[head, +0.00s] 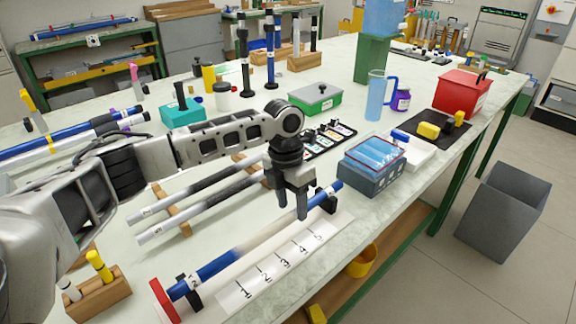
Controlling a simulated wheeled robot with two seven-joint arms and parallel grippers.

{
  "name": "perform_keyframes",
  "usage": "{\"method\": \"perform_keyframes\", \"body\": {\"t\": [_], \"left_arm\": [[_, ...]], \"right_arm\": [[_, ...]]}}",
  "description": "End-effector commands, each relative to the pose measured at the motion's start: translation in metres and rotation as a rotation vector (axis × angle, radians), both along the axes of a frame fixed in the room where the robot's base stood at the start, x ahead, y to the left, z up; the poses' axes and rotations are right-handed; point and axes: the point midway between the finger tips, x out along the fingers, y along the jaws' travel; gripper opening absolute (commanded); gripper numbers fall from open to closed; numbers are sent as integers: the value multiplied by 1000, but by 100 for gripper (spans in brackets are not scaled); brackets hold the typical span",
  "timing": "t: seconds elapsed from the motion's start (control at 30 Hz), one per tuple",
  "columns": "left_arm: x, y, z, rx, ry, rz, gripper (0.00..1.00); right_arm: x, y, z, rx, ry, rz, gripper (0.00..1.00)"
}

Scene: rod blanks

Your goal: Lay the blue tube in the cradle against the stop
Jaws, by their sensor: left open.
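The blue tube (220,265) lies along the cradle at the front of the table, with a label near its left end and a pale middle stretch. Two black supports, one near each end (190,298), bear it. Its left end is at the red stop (163,301); I cannot tell whether they touch. My left gripper (293,211) is open, pointing down at the pale stretch of the tube, right of its middle. I cannot tell whether its fingers are around the tube or just above it. My right gripper is not in view.
A numbered scale strip (283,264) lies in front of the tube. Two grey-white rods (200,210) rest on wooden supports behind it. A blue-grey box (371,168) stands close to the right end. A wooden block with pegs (98,294) stands at the front left.

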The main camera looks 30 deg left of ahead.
Motion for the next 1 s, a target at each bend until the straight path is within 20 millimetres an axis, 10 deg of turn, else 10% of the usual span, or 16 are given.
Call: {"method": "perform_keyframes", "body": {"t": [0.5,1.0], "left_arm": [[7,15,116,0,-1,-1,47],[7,19,139,0,1,-1,47]], "right_arm": [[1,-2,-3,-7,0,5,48],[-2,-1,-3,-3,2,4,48]]}}
